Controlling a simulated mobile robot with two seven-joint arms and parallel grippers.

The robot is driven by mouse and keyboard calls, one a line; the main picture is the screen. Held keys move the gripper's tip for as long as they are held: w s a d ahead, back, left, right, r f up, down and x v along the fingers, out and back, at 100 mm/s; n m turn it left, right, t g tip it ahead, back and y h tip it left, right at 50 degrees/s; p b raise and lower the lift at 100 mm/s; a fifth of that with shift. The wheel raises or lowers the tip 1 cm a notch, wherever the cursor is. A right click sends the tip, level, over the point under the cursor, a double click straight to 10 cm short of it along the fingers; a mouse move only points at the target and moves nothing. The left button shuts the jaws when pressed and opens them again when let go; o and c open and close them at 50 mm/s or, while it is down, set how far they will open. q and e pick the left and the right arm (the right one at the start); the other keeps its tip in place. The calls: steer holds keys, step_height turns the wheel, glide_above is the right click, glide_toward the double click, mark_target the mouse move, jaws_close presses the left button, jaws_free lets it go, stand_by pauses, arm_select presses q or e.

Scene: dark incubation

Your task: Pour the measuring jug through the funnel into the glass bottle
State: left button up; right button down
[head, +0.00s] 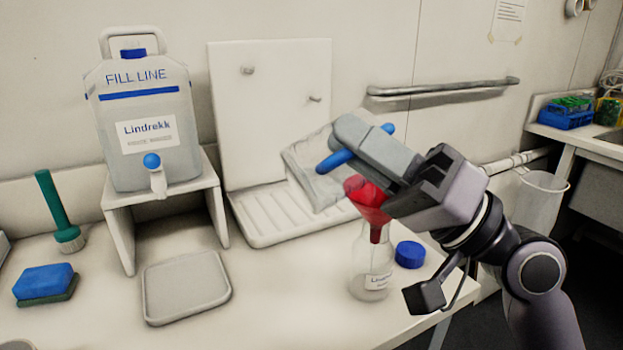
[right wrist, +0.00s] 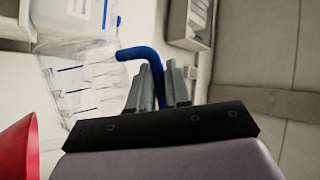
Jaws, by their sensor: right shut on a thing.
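The measuring jug (head: 312,172) is clear with a blue handle (head: 333,161). My right gripper (head: 362,143) is shut on the handle and holds the jug tilted above the table, up and left of the funnel. The jug and its blue marks also show in the right wrist view (right wrist: 85,82). The red funnel (head: 372,200) sits in the neck of the glass bottle (head: 371,265), which stands upright on the table. The funnel's rim is partly hidden by my gripper; its edge shows in the right wrist view (right wrist: 20,150). I cannot tell whether liquid is flowing. My left gripper is not in view.
A blue cap (head: 409,254) lies right of the bottle. A white drain rack (head: 275,222) is behind. A Lindrekk water container (head: 147,120) stands on a stand, with a grey tray (head: 186,287) in front. A sponge (head: 44,281) and brush (head: 58,215) are at left.

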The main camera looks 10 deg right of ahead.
steer(key=shift+d+r, duration=0.1)
stand_by(0.6)
steer(key=shift+w+d+r+m+t, duration=0.15)
steer(key=shift+d+m+t, duration=0.25)
steer(key=shift+m+t, duration=0.3)
steer(key=shift+t, duration=0.3)
steer(key=shift+w+d+r+m+t, duration=0.1)
steer(key=shift+d+r+m+t, duration=0.2)
steer(key=shift+m, duration=0.5)
steer(key=shift+f, duration=0.1)
steer(key=shift+w+d+r+m+t, duration=0.1)
steer(key=shift+d+r+m+t, duration=0.05)
steer(key=shift+m+t, duration=0.3)
steer(key=shift+w+d+r+m+t, duration=0.1)
steer(key=shift+d+m+t, duration=0.05)
steer(key=shift+m+t, duration=0.25)
